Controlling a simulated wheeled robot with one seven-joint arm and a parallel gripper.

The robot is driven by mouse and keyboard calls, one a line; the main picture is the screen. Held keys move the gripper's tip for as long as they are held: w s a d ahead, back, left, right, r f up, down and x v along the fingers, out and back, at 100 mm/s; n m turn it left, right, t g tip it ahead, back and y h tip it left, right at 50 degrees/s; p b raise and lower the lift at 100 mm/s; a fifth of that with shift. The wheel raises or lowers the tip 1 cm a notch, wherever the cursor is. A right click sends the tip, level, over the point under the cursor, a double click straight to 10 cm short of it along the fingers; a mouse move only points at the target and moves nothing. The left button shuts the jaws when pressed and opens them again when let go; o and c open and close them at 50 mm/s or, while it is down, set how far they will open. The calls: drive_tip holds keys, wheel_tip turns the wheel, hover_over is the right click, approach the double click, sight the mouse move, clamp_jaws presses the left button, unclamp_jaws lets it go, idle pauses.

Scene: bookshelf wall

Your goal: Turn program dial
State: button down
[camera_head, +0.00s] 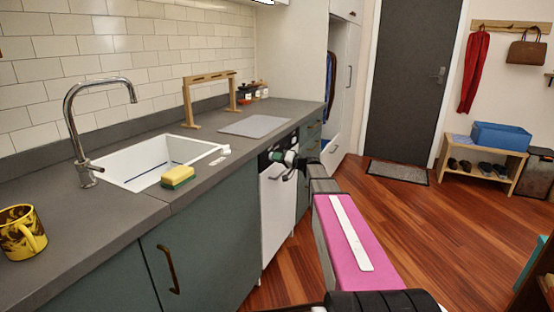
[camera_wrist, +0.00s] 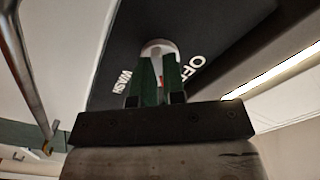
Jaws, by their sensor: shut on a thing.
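The program dial (camera_wrist: 158,46) is a round pale knob on a dark control panel (camera_wrist: 205,25), seen close up in the wrist view. White words "WASH" and "OFF" are printed on the panel on either side of it. My gripper (camera_wrist: 160,68) has its two green fingers shut on the dial, and they cover most of its lower part. In the head view my gripper (camera_head: 287,157) reaches the top of the white dishwasher (camera_head: 276,205) front under the counter. The dial is too small and covered to make out there.
The grey counter (camera_head: 110,215) overhangs the dishwasher, with a white sink (camera_head: 140,160), a yellow sponge (camera_head: 178,177) and a yellow mug (camera_head: 21,232) on top. Teal cabinets (camera_head: 205,250) flank it. The wooden floor (camera_head: 430,225) on the right is open.

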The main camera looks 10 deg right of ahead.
drive_tip(key=shift+m, duration=1.1)
drive_tip(key=c, duration=1.2)
unclamp_jaws()
drive_tip(key=v, duration=1.1)
drive_tip(key=shift+a, duration=0.1)
